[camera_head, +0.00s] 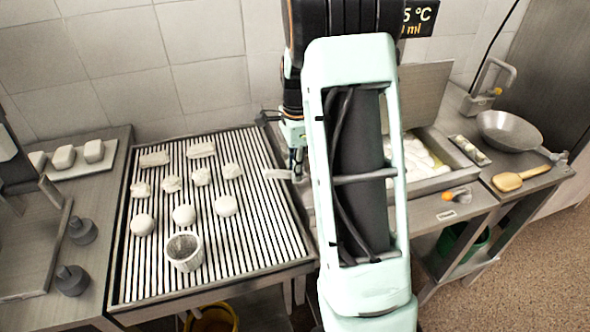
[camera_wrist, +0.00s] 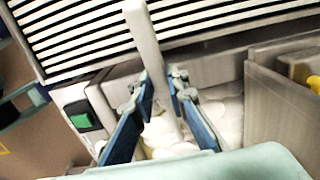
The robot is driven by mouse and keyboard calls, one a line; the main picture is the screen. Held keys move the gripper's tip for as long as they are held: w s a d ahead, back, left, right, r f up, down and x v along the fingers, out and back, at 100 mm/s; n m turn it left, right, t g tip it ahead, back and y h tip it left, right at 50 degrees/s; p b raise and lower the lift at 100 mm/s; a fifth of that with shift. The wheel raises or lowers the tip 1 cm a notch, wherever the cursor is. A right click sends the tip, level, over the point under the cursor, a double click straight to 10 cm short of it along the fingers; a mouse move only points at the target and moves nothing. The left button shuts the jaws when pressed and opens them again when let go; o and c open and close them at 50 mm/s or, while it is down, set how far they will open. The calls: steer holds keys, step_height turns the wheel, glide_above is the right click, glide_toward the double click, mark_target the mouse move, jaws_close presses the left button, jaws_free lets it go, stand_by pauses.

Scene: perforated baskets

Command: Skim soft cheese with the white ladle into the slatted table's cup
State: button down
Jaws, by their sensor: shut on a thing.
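My gripper (camera_wrist: 160,88) is shut on the handle of the white ladle (camera_wrist: 146,42), which runs between its two blue fingers. In the head view, the gripper (camera_head: 296,165) is partly hidden by my arm, and a pale end of the ladle (camera_head: 277,174) sticks out over the slatted table's right side. The ladle's bowl cannot be made out. Soft white cheese (camera_wrist: 227,118) lies in the vat below the gripper; it also shows in the head view (camera_head: 420,153) right of my arm. The perforated cup (camera_head: 184,252) stands upright on the front of the slatted table (camera_head: 262,238).
Several white cheese pieces (camera_head: 226,206) sit on the slats behind and beside the cup. Right of the vat are a pan (camera_head: 508,130) and a wooden paddle (camera_head: 508,182). A box with a green button (camera_wrist: 83,115) is near the gripper. The slats' right front is clear.

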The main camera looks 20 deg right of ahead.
step_height(320, 180, up, 15)
steer(key=h+p, duration=0.2)
steer(key=p, duration=0.8)
steer(key=shift+r+p, duration=0.15)
steer(key=shift+p, duration=0.15)
stand_by(0.4)
